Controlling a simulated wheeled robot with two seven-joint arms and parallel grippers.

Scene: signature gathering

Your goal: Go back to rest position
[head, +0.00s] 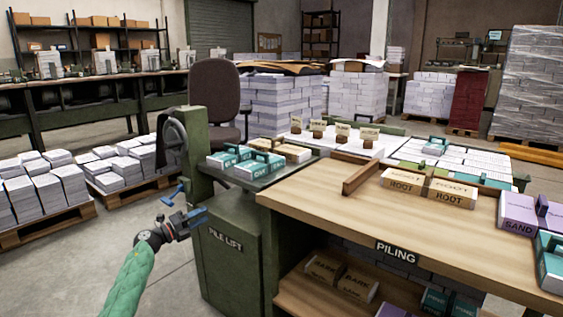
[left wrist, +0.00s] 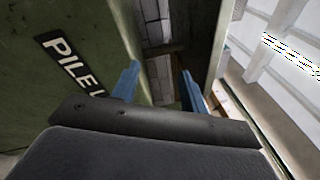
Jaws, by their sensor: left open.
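My left gripper (head: 183,207) is in the lower left of the head view, with its green-sleeved arm below it. It is in front of the green pile lift cabinet (head: 230,265), apart from the things on top. In the left wrist view my left gripper's two blue fingers (left wrist: 160,85) are spread with nothing between them. The cabinet's side with its "PILE LIFT" label (left wrist: 72,62) fills the left of that view. My right gripper does not show.
The wooden piling table (head: 330,200) stands to the right, bearing tan ROOT boxes (head: 428,187) and a purple SAND box (head: 520,212). Teal boxes (head: 245,160) sit on the lift's top. A dark chair (head: 215,95) stands behind. Paper stacks on pallets (head: 45,232) lie left, with open floor (head: 80,275) in front.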

